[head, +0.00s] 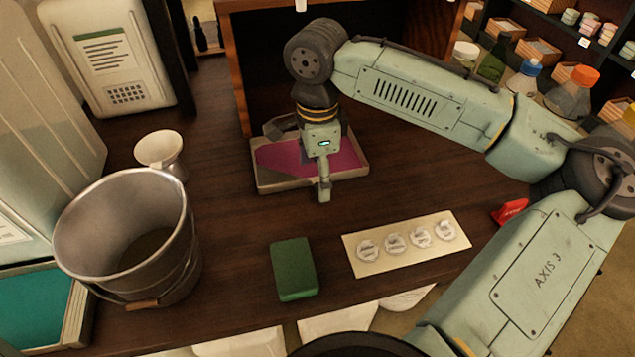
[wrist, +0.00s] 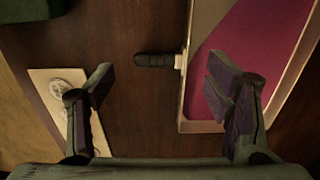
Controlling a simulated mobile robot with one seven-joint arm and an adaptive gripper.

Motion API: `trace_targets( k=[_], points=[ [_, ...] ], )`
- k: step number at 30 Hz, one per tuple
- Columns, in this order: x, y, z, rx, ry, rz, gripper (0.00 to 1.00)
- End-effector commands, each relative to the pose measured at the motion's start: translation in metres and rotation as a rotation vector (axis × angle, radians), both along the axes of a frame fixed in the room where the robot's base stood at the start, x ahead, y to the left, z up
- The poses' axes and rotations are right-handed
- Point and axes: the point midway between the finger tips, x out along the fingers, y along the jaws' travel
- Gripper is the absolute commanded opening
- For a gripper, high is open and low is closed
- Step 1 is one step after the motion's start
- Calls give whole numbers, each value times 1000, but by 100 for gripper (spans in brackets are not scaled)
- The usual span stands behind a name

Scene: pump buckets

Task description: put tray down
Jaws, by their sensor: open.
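A shallow pale tray (head: 285,184) with a magenta inside appears to rest on the dark wooden counter, at the mouth of a wooden cubby. In the wrist view the tray (wrist: 184,105) is on the right, with a short dark handle (wrist: 154,60) on its left edge. My gripper (head: 324,194) points down over the tray's front side and hides part of it. In the wrist view my gripper (wrist: 160,74) is open, its fingers spread wide. The handle shows between and beyond the fingertips, with no finger seen touching it. Nothing is held.
A metal bucket (head: 125,225) and a white cup (head: 160,152) stand left. A green block (head: 293,268) and a card with several round white pieces (head: 365,226) lie in front. A red object (head: 510,211) and bottles are right. Bare counter surrounds the tray's front.

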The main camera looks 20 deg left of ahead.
Motion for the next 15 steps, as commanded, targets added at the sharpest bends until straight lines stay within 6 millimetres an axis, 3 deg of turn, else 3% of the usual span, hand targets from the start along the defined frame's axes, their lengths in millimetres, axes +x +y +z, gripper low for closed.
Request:
trace_targets(
  k=[9, 15],
  points=[
    [-1, 1, 64, 2, -1, 1, 72],
    [-1, 0, 81, 1, 1, 2, 72]
  ],
)
